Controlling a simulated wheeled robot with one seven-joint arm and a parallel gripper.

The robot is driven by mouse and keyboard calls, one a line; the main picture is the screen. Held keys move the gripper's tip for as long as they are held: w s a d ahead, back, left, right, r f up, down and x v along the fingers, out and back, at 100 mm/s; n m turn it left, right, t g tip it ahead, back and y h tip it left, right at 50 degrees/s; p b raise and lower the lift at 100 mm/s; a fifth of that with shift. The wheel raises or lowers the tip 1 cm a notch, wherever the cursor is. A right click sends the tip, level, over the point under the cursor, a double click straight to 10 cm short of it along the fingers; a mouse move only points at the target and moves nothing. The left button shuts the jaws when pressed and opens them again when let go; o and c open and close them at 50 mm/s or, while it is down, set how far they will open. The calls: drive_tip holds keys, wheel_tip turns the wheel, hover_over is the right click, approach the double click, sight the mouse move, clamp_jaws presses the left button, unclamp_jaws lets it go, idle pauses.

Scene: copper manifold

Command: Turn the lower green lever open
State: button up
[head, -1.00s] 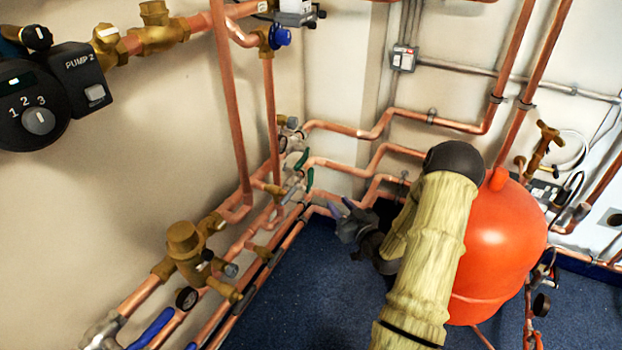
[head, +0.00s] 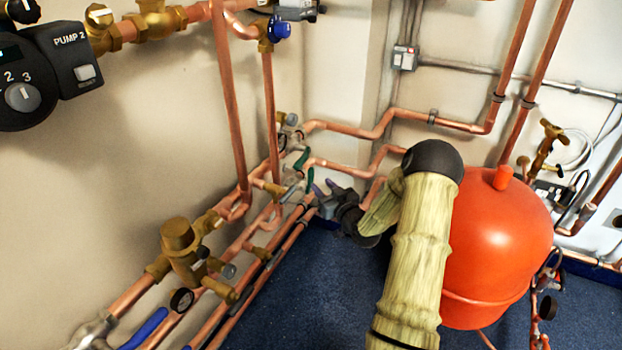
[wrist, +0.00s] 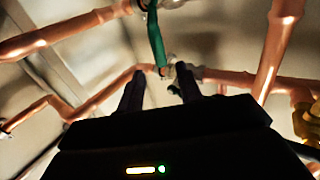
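The lower green lever (head: 310,181) sits on a valve of the copper pipes near the wall corner, just left of my gripper (head: 325,190) in the head view. A second green lever (head: 302,158) is above it. In the wrist view, my gripper (wrist: 160,72) is open, its two dark fingers apart and pointing at the pipes. One green lever (wrist: 156,42) shows long and clear beyond the fingertips. A smaller green piece (wrist: 174,91), perhaps the lower lever, shows between the fingers near the right one, partly hidden. I cannot tell whether anything touches.
Copper pipes (head: 245,270) with brass valves run along the left wall. A red tank (head: 500,245) stands right of my arm. A vertical pipe (wrist: 276,45) is close on the right in the wrist view. Blue floor (head: 300,300) is free between pipes and arm.

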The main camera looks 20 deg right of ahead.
sight(312, 175)
drive_tip(key=w+b, duration=0.1)
drive_tip(key=w, duration=0.3)
drive_tip(key=w+b, duration=0.1)
drive_tip(key=w, duration=0.2)
drive_tip(key=shift+a+f+b, duration=0.15)
drive_tip(key=shift+a+b, duration=0.1)
drive_tip(key=shift+b, duration=0.05)
drive_tip(key=shift+w, duration=0.55)
clamp_jaws()
